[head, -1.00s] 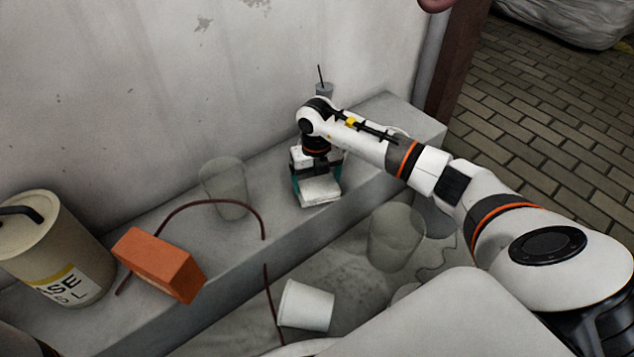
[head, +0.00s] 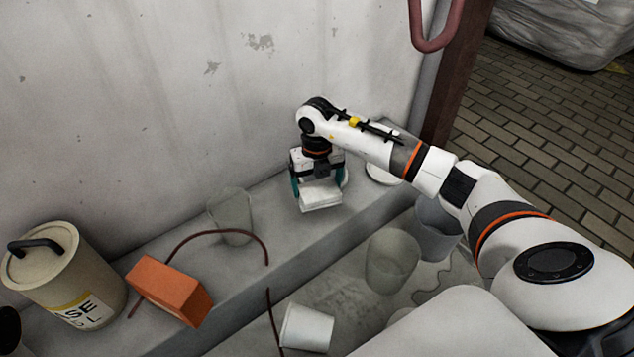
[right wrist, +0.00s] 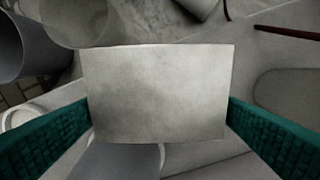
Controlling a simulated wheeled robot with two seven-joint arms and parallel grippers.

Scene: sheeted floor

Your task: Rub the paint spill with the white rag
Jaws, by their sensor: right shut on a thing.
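My right gripper (head: 317,176) is shut on the white rag (head: 321,198), a flat folded block, and holds it over the grey ledge (head: 270,205). In the right wrist view the rag (right wrist: 158,95) spans the space between the two teal fingers and hides much of what is below. I cannot tell whether the rag touches the ledge. I cannot make out the paint spill for certain in either view. My left gripper is not in view.
On the ledge are a tan canister (head: 62,275), an orange brick (head: 168,290), a dark red hose (head: 215,233), a clear cup (head: 230,215) and a white round piece (head: 383,168).

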